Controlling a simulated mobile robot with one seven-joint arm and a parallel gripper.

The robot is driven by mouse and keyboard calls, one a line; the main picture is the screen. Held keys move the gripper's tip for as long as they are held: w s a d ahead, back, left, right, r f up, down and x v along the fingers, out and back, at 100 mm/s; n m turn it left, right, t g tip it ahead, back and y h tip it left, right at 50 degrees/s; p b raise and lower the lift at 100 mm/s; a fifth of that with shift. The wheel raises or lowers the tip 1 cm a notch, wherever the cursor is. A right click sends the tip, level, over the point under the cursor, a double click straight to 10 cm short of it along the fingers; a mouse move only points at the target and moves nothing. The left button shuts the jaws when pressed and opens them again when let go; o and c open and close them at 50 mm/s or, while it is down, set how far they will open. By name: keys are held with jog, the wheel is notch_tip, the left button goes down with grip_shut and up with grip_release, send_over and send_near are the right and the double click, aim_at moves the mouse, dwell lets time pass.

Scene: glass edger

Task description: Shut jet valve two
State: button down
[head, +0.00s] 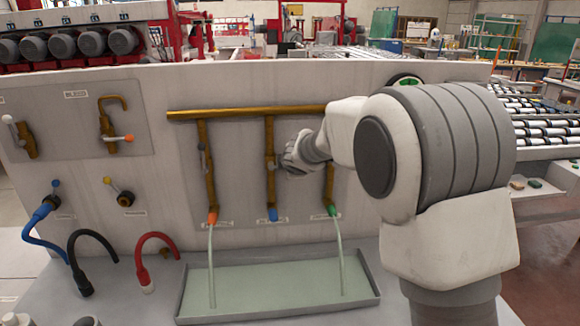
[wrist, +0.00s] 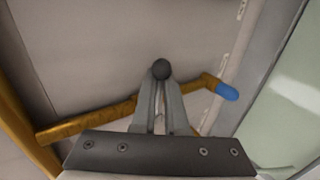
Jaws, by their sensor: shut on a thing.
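Three brass jet pipes hang from a brass header on the grey panel, tipped orange (head: 213,217), blue (head: 272,214) and green (head: 332,210). Water runs from the orange and green tips into the tray (head: 281,316); no stream shows under the blue tip. My gripper (wrist: 161,78) is at the middle pipe (head: 270,190), shut on a dark round knob (wrist: 161,69), which appears to be that pipe's valve handle. The blue tip also shows in the wrist view (wrist: 227,92). In the head view my wrist and arm hide the handle and the green-tipped pipe's upper part.
Left on the panel are two brass fittings (head: 26,140) (head: 108,130), a blue-hosed tap (head: 45,207) and a yellow-knobbed valve (head: 123,197). Black (head: 85,288) and red (head: 145,280) curved hoses stand on the bench left of the tray. A roller conveyor (head: 545,130) lies at right.

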jog(key=c, duration=0.9)
grip_release()
jog(key=shift+c, duration=0.2)
jog(key=p+v, duration=0.2)
jog(key=v, duration=1.5)
jog(key=shift+s+r, duration=0.1)
jog(key=shift+s, duration=0.05)
